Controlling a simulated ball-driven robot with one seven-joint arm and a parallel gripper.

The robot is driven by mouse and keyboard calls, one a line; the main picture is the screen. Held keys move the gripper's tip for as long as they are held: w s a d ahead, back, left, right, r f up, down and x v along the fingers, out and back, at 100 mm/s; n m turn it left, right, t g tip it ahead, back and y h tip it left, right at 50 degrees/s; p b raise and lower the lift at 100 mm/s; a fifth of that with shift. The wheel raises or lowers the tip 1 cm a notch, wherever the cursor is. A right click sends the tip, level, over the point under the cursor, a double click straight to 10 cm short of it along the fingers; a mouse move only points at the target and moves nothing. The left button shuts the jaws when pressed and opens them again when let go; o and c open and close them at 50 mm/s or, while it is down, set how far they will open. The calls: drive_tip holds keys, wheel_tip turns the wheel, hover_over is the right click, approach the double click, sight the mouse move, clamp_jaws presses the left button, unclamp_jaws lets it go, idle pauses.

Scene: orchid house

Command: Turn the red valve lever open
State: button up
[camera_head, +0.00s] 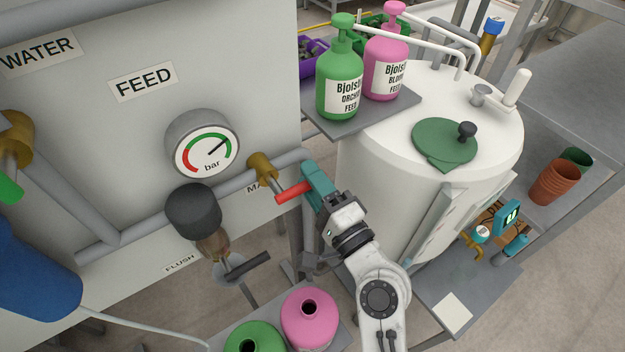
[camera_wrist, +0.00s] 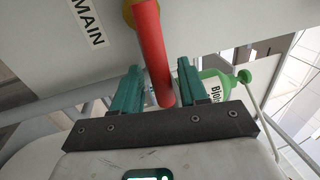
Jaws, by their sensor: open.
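My gripper (camera_head: 310,183) is at the lever's free end. In the wrist view my gripper (camera_wrist: 160,88) is open, with a gap visible on both sides of the lever. The valve's label is partly hidden in the head view and reads MAIN in the wrist view (camera_wrist: 86,20).
A pressure gauge (camera_head: 202,145) sits above the pipe. A dark round-topped fitting (camera_head: 194,208) with a dark handle hangs to the left. A shelf with green (camera_head: 340,75) and pink (camera_head: 386,65) pump bottles and a white tank (camera_head: 375,165) stand close to the right of my gripper.

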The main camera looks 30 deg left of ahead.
drive_tip(key=b+v, duration=0.2)
drive_tip(key=v, duration=0.8)
drive_tip(key=shift+s+d+b, duration=0.15)
drive_tip(key=shift+d+b, duration=0.2)
drive_tip(key=shift+f, duration=0.1)
drive_tip(key=s+d+f+n+g+h, duration=0.1)
drive_tip(key=s+d+f+n+h, duration=0.15)
drive_tip(key=d+f+h, duration=0.55)
drive_tip(key=s+d+f+n+g+h, duration=0.2)
drive_tip(key=s+d+f+h, duration=0.1)
drive_tip(key=d+f, duration=0.9)
drive_tip(key=s+d+f+g+h, duration=0.1)
drive_tip(key=s+d+h, duration=0.3)
drive_tip(key=d, duration=0.5)
drive_tip(key=s+d+g+h, duration=0.2)
drive_tip(key=s+d+h, duration=0.1)
drive_tip(key=s+d, duration=0.6)
drive_tip(key=shift+s+d+f+g+h, duration=0.15)
drive_tip(key=shift+d+f+g+h, duration=0.25)
drive_tip(key=shift+d, duration=0.1)
